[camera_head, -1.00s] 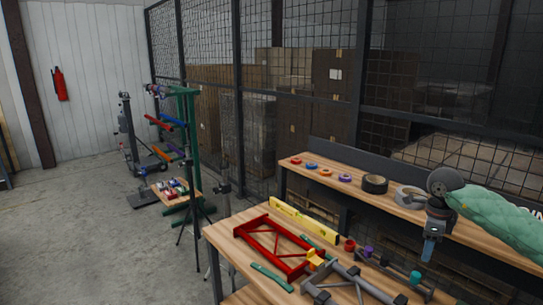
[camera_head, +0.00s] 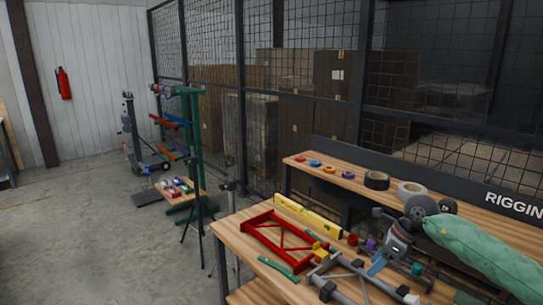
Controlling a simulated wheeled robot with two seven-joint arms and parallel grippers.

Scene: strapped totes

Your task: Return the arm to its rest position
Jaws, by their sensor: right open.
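My right arm, in a green padded sleeve (camera_head: 482,252), comes in from the right in the head view. My right gripper (camera_head: 376,267) is open, with blue fingers pointing down and to the left. It is over the near workbench, beside the grey tube frame (camera_head: 350,268) in the picture. I cannot tell whether it touches anything, and I see nothing held in it. My left arm and gripper are out of view.
The near workbench (camera_head: 240,243) carries a red frame (camera_head: 262,228), a yellow level (camera_head: 308,217), green bars (camera_head: 278,268) and small coloured parts. Behind it, a shelf (camera_head: 330,181) holds tape rolls (camera_head: 376,181). Open floor (camera_head: 85,230) lies left, past a green rack (camera_head: 195,150).

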